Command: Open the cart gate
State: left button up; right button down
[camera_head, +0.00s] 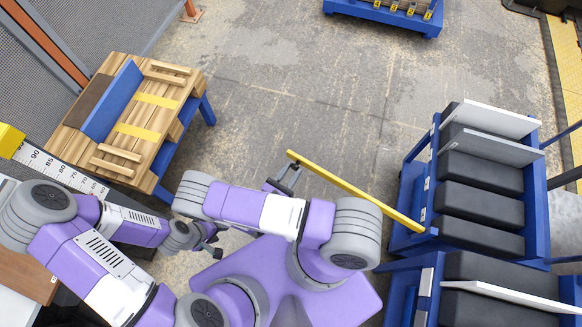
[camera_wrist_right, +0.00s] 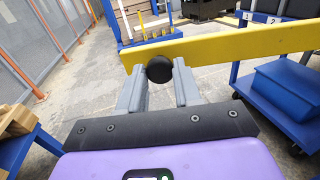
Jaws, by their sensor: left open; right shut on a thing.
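The cart gate is a long yellow bar (camera_head: 345,185). In the head view it slants from its free end near the middle of the floor down to the corner of the blue cart (camera_head: 436,180) on the right, standing out from the cart. In the right wrist view the bar (camera_wrist_right: 235,45) crosses the top, with a round black knob (camera_wrist_right: 159,69) on it. My right gripper (camera_head: 288,172) is at the free end, its two fingers (camera_wrist_right: 159,85) closed around the knob. My left gripper (camera_head: 212,240) is open and empty, low at the left, away from the gate.
The blue cart holds several dark blocks and pale boards. A second blue cart (camera_head: 430,290) stands close below it. A wooden pallet table (camera_head: 150,110) is at the left, near a mesh fence (camera_head: 80,30). The floor (camera_head: 300,80) beyond the gate is clear.

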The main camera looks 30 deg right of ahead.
jog(key=shift+s+a, duration=0.25)
pick_arm(q)
jog(key=shift+s+a, duration=0.25)
jog(key=shift+s, duration=0.1)
pick_arm(e)
jog(key=c, duration=0.8)
grip_release()
jog(key=shift+a, duration=0.15)
